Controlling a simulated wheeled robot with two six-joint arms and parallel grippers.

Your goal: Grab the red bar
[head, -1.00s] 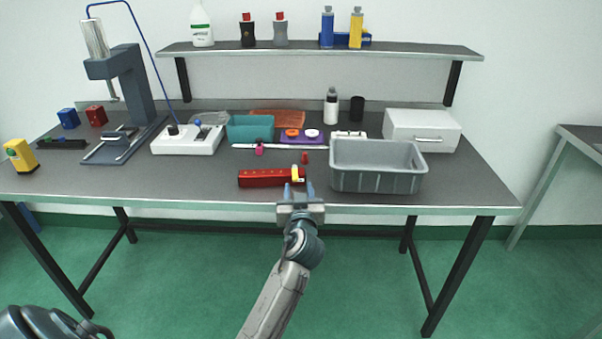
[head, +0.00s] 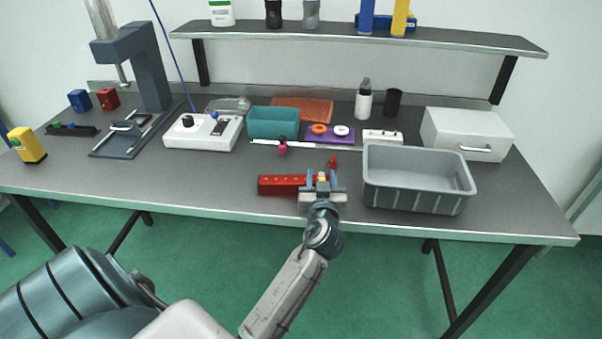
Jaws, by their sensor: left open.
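The red bar (head: 280,184) lies on the grey workbench near its front edge, with a row of small marks along it. My left gripper (head: 322,180) is open at the bar's right end, with its fingers pointing away from me. The gripper hides that end of the bar. A small yellow piece at that end shows between the fingers. I cannot tell whether the fingers touch the bar. My right gripper is out of view.
A grey crate (head: 415,196) stands close to the right of my left gripper. A small red piece (head: 332,161) is just behind the gripper. A teal bin (head: 273,124) and a white control box (head: 203,133) stand farther back. The bench left of the bar is clear.

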